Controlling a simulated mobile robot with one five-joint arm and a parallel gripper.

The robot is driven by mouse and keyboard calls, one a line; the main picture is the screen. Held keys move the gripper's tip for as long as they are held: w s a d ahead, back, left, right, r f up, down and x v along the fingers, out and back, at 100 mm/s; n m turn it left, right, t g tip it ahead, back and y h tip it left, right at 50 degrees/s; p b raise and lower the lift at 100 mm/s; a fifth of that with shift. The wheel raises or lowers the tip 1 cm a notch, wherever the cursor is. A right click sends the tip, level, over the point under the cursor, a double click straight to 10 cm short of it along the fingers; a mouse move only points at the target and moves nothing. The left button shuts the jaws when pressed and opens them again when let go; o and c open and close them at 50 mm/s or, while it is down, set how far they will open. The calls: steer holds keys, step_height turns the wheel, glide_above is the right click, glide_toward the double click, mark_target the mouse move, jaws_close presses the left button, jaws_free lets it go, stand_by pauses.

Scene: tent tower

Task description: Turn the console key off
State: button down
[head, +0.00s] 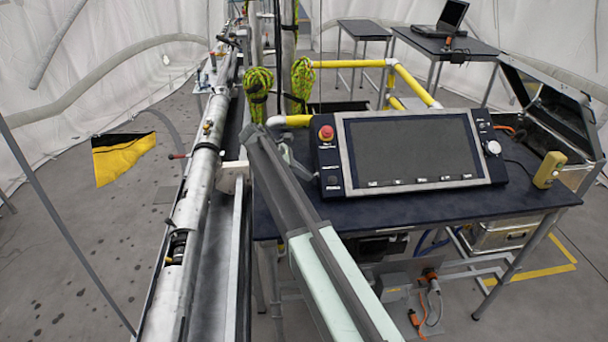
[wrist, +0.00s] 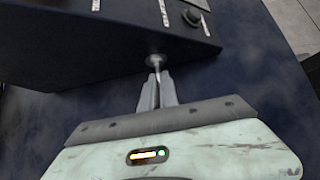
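The console (head: 412,148), a dark blue box with a large dark screen, stands on the table at the right in the head view. In the wrist view its side face (wrist: 90,55) fills the upper left. A small metal key (wrist: 155,62) sticks out of that face. My gripper (wrist: 158,77) points at the face from below, and its two grey fingers come together around the key's outer end. The fingers hide most of the key, so its turn angle is hard to read.
The dark table top (head: 430,208) is bare in front of the console. A red emergency button (head: 326,132) sits on the console's upper left corner. A yellow handheld device (head: 549,170) stands at the table's right. A long metal tube (head: 205,170) runs along the left.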

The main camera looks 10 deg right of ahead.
steer(key=shift+d, duration=0.2)
steer(key=c, duration=1.6)
jaws_free()
steer(key=shift+a+r, duration=0.15)
steer(key=p+v, duration=0.5)
steer(key=v, duration=0.2)
steer(key=shift+a+r, duration=0.2)
steer(key=shift+a, duration=0.05)
steer(key=shift+d, duration=0.1)
